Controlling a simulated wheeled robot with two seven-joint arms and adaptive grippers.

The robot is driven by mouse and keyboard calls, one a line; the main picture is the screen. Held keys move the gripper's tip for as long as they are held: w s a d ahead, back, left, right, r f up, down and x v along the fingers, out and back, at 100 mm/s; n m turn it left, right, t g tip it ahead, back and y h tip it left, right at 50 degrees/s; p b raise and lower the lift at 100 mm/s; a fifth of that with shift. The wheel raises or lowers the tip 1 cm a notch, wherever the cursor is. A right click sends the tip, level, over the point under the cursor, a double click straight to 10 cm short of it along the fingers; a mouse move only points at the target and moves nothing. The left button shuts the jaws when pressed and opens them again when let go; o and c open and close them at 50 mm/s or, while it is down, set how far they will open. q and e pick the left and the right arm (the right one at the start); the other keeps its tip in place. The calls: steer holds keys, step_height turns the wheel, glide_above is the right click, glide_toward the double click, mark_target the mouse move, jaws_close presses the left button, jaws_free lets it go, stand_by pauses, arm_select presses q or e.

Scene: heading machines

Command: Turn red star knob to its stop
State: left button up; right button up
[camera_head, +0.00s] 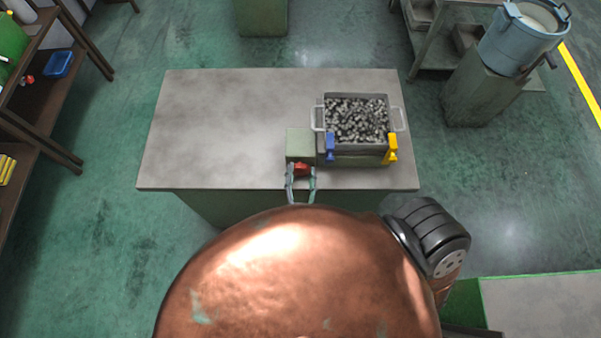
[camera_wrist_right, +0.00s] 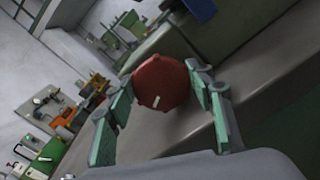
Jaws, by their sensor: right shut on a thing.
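The red star knob (camera_head: 301,169) sits on the front of a green box (camera_head: 300,142) on the table. In the right wrist view the knob (camera_wrist_right: 162,83) fills the middle, with a short white mark on its face pointing down and slightly left. My right gripper (camera_head: 301,178) reaches it from the table's front edge. In the right wrist view its green-padded fingers (camera_wrist_right: 160,88) stand on both sides of the knob, shut on it. My left gripper is not in view.
The table's left half (camera_head: 215,130) is clear. Shelves (camera_head: 40,110) stand at far left.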

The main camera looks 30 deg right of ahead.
steer(key=shift+m, duration=0.6)
steer(key=o, duration=1.2)
steer(key=shift+c, duration=0.2)
steer(key=v, duration=0.7)
steer(key=shift+s, duration=0.2)
steer(key=shift+a, duration=0.1)
